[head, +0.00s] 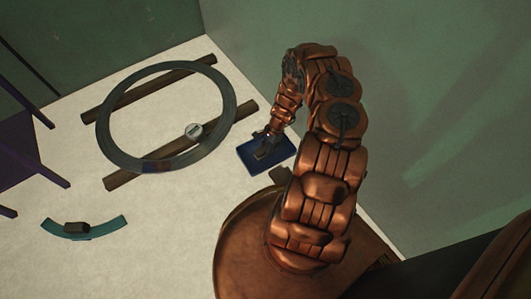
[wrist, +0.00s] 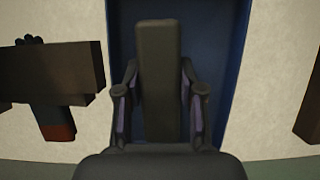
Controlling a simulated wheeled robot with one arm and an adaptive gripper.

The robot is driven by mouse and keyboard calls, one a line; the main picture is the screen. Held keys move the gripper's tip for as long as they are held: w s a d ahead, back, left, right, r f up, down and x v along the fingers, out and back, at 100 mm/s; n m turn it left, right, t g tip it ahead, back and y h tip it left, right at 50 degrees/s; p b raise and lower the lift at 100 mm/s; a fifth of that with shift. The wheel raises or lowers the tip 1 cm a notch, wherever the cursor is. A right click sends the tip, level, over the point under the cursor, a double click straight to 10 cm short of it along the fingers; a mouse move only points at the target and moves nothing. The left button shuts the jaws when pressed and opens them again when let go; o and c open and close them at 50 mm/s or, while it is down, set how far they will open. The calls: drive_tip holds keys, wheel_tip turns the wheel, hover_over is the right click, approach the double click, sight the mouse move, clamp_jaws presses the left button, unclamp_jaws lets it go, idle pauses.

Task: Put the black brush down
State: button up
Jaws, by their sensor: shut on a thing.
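The black brush (wrist: 157,60) is a long dark block standing between the two fingers of my gripper (wrist: 160,100) in the wrist view. The fingers are shut on it, one on each side. Behind it in the wrist view is a blue tray (wrist: 228,40). In the head view my gripper (head: 266,143) is over the blue tray (head: 283,162), with the dark brush (head: 262,151) below it. I cannot tell whether the brush touches the tray.
A teal curved piece (head: 108,228) with a dark block (head: 76,227) lies front left. A wall stands behind the tray.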

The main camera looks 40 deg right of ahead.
sight(265, 149)
drive_tip(key=shift+w+d+f+b, duration=0.15)
drive_tip(key=shift+w+d+b, duration=0.25)
drive_tip(key=shift+w+d, duration=0.35)
drive_tip(key=f+b, duration=0.2)
drive_tip(key=f, duration=0.1)
drive_tip(key=shift+a+f, duration=0.2)
drive_tip(key=shift+f, duration=0.05)
drive_tip(key=shift+r, duration=0.1)
drive_tip(key=o, duration=1.1)
